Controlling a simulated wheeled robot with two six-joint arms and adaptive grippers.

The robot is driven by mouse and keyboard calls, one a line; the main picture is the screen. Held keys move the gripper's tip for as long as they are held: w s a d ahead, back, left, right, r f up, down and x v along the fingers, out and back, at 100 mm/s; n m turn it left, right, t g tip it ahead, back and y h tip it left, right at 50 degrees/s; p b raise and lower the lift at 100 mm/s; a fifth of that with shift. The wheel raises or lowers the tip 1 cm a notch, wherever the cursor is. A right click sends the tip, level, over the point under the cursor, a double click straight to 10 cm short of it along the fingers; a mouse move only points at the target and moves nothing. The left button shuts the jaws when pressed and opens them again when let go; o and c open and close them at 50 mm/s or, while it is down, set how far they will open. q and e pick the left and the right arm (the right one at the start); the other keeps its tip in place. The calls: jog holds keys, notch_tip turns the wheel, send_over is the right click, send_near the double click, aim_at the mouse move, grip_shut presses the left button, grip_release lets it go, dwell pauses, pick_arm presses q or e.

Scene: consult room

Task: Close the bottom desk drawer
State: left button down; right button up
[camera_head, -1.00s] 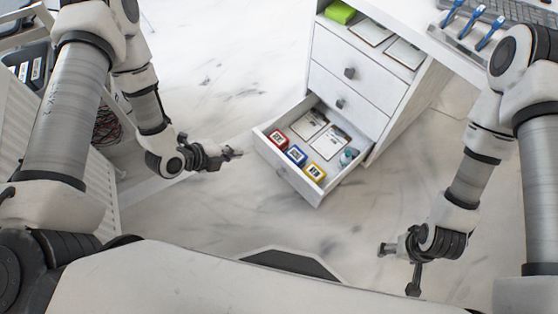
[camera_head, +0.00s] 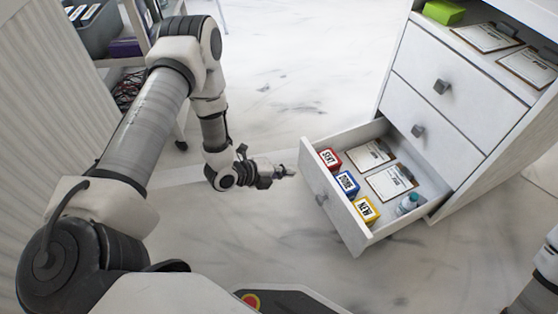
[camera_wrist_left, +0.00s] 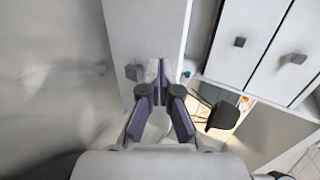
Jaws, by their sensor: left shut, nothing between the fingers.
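The bottom desk drawer (camera_head: 337,212) is pulled out of the white cabinet. It holds red, blue and yellow labelled boxes, two clipboards and a small bottle. Its dark knob (camera_head: 321,199) is on the front panel. My left gripper (camera_head: 291,172) is shut and empty, close by the left end of the drawer front. In the left wrist view, the shut fingertips (camera_wrist_left: 160,74) point at the drawer front (camera_wrist_left: 145,28), beside its knob (camera_wrist_left: 133,72). I cannot tell whether they touch it. My right gripper is out of view.
The cabinet's two upper drawers (camera_head: 470,90) are shut. A green box (camera_head: 444,12) and clipboards lie in the open shelf above. A wheeled rack with bins (camera_head: 95,32) stands at the upper left. The marble floor around the drawer is clear.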

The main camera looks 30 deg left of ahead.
aim_at(317, 166)
pick_arm(q)
jog(key=b+x, duration=0.1)
jog(key=x, duration=0.2)
jog(key=r+b+x, duration=0.1)
jog(key=b+x, duration=0.1)
jog(key=x, duration=0.1)
jog(key=shift+w+d+f+b, duration=0.25)
jog(key=shift+w+d+b, duration=0.05)
jog(key=shift+w, duration=0.25)
jog(key=shift+w+d+r, duration=0.1)
jog(key=shift+w+d, duration=0.1)
jog(key=shift+w, duration=0.05)
jog(key=shift+w+d+r, duration=0.1)
jog(key=shift+w+r, duration=0.05)
jog(key=shift+w, duration=0.05)
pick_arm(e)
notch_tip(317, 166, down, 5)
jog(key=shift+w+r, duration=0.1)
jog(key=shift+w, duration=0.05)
